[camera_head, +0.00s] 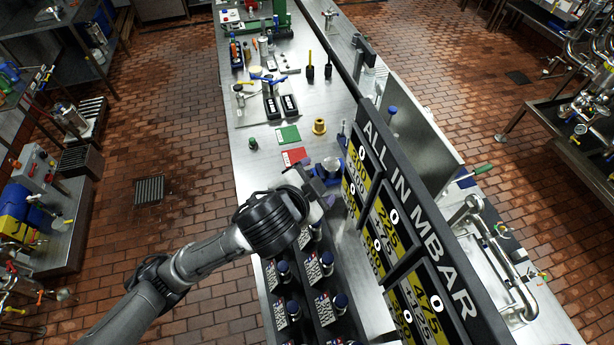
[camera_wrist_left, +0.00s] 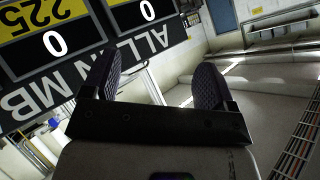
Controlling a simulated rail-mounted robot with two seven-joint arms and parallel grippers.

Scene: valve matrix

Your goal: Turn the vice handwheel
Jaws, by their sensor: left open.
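My left arm comes in from the lower left in the head view. Its gripper (camera_head: 316,186) is partly hidden by the wrist and is over the bench, close to the sign board. In the left wrist view the two dark ribbed fingers of this gripper (camera_wrist_left: 154,82) stand wide apart with nothing between them. A round metal part (camera_head: 331,164) with blue beside it is just beyond the gripper; I cannot tell whether it belongs to the vice. I cannot clearly make out the vice handwheel in either view. My right gripper is in neither view.
A tall black "ALL IN MBAR" board (camera_head: 412,215) stands to the right of the gripper. Several blue-capped valves (camera_head: 283,268) line the bench below. Bare bench (camera_head: 250,175) shows to the left.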

